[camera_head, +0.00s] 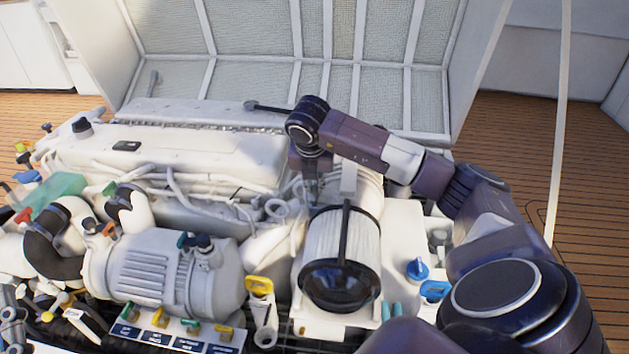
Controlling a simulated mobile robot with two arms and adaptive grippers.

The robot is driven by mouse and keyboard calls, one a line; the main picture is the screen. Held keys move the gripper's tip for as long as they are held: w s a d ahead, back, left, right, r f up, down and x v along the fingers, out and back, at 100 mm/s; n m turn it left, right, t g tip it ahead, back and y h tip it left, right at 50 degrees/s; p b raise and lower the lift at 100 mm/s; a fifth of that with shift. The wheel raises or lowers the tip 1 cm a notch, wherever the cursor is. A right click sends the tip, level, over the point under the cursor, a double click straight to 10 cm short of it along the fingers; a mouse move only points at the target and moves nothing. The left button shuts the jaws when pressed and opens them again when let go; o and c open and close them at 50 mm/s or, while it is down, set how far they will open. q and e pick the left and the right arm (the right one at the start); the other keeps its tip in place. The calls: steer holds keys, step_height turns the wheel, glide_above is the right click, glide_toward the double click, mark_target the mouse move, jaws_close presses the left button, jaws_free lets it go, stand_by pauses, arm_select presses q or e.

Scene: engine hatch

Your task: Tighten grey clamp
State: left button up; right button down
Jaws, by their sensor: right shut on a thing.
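My right arm comes in from the right, bends over the engine and points its gripper (311,192) down just behind and left of the ribbed white filter cylinder. This gripper is shut on a small grey part, which looks like the grey clamp. Its fingers and the dark wrist hide most of that part, so its exact shape and tightness cannot be told. My left gripper is not in view.
The filter cylinder (325,238) with its black glossy end stands close in front of the gripper. A grey motor-like housing (160,272), yellow handle (259,286) and blue knob (417,269) are nearby. The raised hatch (270,85) rises behind the engine.

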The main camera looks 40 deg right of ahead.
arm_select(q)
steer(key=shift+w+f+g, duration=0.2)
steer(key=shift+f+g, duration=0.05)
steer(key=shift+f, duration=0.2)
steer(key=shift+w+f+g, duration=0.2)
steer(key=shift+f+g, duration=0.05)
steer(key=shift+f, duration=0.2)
arm_select(e)
steer(key=shift+m, duration=0.3)
steer(key=c, duration=2)
jaws_free()
steer(key=shift+c, duration=0.2)
steer(key=v, duration=1.2)
steer(key=shift+w+a+f, duration=0.1)
